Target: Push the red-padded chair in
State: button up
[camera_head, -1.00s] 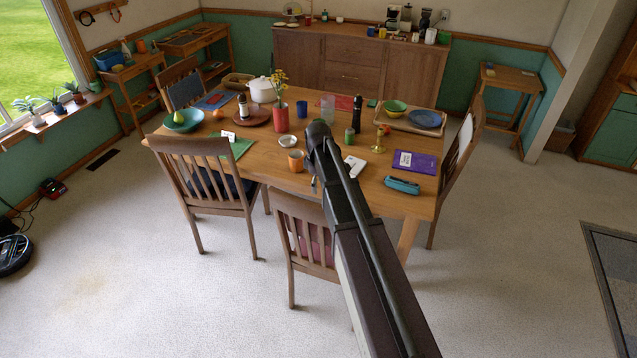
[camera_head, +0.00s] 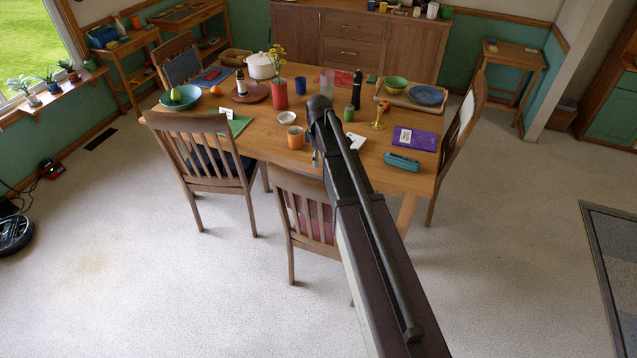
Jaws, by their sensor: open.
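The red-padded chair (camera_head: 297,225) stands at the near side of the wooden table (camera_head: 345,170). It has a brown wooden slatted back turned toward me, and a red pad shows through the slats. Its right part is hidden behind my arm (camera_head: 355,215). The seat is mostly hidden by the backrest. My arm reaches from the lower right, passes in front of the chair and ends in a dark rounded joint over the table. I cannot make out my gripper beyond that joint.
A chair with a dark pad (camera_head: 205,165) stands left of the red-padded one. Another chair (camera_head: 462,135) is at the table's right end. The pale floor (camera_head: 180,300) in front is clear.

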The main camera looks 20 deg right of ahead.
aim_at(319, 181)
jog(key=shift+f, duration=0.1)
notch_tip(319, 181, down, 14)
jog(key=b, duration=1.3)
jog(key=shift+r+b, duration=0.25)
jog(key=shift+b, duration=0.15)
grip_shut()
dwell(0.4)
